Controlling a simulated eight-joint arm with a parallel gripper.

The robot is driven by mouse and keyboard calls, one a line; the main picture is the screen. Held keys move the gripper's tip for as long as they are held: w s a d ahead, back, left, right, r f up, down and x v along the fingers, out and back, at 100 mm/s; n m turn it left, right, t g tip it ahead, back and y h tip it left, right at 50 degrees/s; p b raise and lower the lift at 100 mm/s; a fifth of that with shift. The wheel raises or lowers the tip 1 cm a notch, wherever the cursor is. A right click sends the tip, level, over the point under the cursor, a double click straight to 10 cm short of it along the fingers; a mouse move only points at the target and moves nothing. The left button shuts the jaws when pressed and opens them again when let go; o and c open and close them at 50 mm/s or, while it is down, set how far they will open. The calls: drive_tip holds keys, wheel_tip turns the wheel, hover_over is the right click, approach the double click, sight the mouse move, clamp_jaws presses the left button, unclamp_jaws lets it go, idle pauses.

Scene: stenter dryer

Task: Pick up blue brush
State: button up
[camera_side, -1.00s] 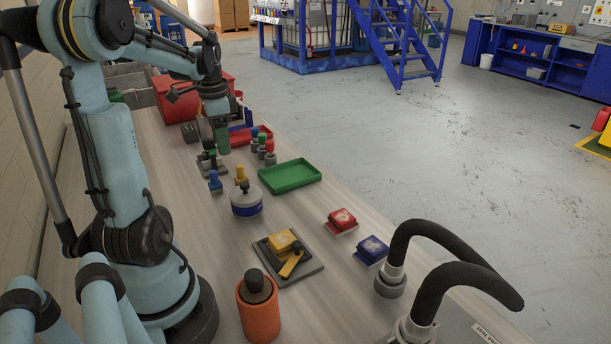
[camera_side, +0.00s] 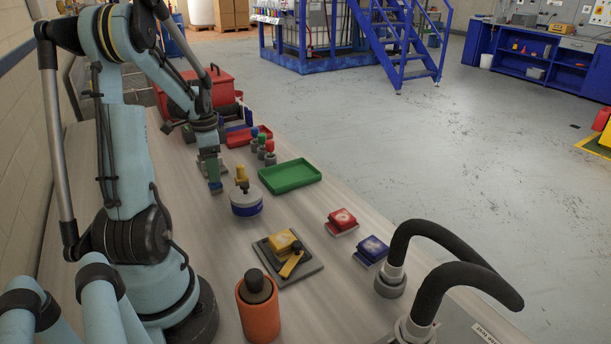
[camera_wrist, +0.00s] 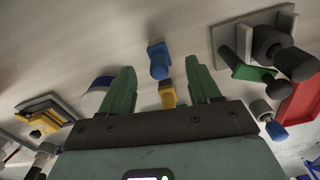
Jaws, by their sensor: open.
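The blue brush (camera_side: 216,187) is a small upright piece on the table, just below my gripper (camera_side: 212,172) in the side view. My gripper hangs over it and partly hides it. In the wrist view the blue brush (camera_wrist: 158,60) shows in the gap between the green fingertips (camera_wrist: 158,66). The fingers are open and no contact is visible. I cannot tell whether the brush is fully between them or beyond the tips.
A yellow brush (camera_side: 242,176) stands close to the right, by a white and blue pot (camera_side: 246,204). A green tray (camera_side: 291,175) lies farther right. Small coloured-topped pieces (camera_side: 263,146) and a red tray (camera_side: 245,136) stand behind.

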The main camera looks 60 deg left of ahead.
drive_tip(key=shift+f, duration=2.2)
drive_tip(key=shift+c, duration=0.4)
clamp_jaws()
